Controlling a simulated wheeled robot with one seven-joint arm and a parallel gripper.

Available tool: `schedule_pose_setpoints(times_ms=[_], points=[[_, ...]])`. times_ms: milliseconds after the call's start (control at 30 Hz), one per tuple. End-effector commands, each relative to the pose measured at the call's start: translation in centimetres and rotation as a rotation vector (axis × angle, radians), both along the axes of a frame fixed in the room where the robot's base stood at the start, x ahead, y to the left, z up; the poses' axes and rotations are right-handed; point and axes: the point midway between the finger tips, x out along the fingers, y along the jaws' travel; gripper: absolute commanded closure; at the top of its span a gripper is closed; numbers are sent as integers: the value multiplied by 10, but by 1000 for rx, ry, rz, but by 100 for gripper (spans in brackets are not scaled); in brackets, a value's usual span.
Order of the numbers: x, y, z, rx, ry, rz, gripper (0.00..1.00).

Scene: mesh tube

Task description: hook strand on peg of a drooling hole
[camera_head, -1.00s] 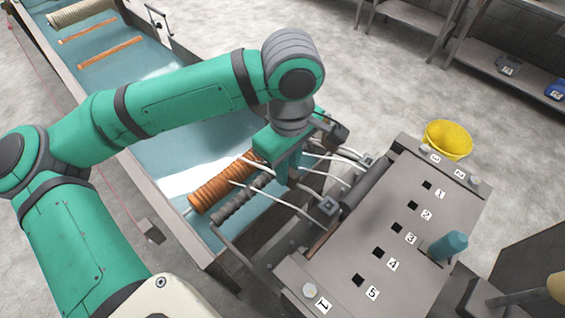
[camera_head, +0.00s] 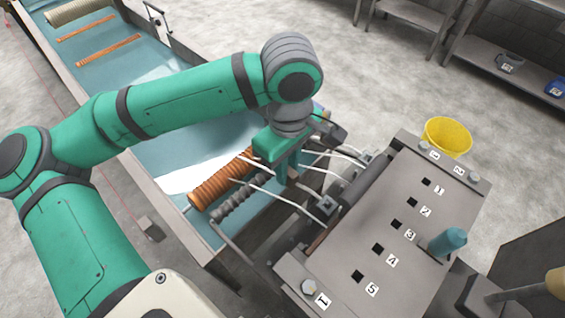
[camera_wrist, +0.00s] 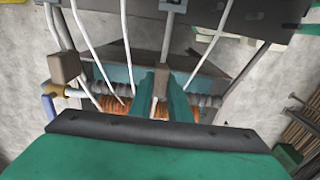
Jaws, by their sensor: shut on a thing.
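My gripper (camera_head: 285,174) hangs over the rollers at the end of the trough. More white strands (camera_head: 335,158) run from small grey blocks along the machine's edge towards the rollers, on both sides of my gripper. Several square dark holes (camera_head: 397,224), numbered, lie in the grey machine top (camera_head: 350,235). A blue upright cylinder (camera_head: 447,242) stands at its right edge. I cannot pick out a peg with certainty, nor any drooling hole.
An orange ribbed roller (camera_head: 215,188) and a grey ribbed roller (camera_head: 240,200) lie close beneath my gripper. The blue trough (camera_head: 165,110) stretches to the back left. A yellow bucket (camera_head: 447,137) stands beyond the machine. Open floor lies at the back.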

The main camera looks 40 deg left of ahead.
Motion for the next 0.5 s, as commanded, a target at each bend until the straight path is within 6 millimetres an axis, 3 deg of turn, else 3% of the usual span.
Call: schedule_pose_setpoints(times_ms=[500], points=[[0, 0, -6, -1, 1, 0, 100]])
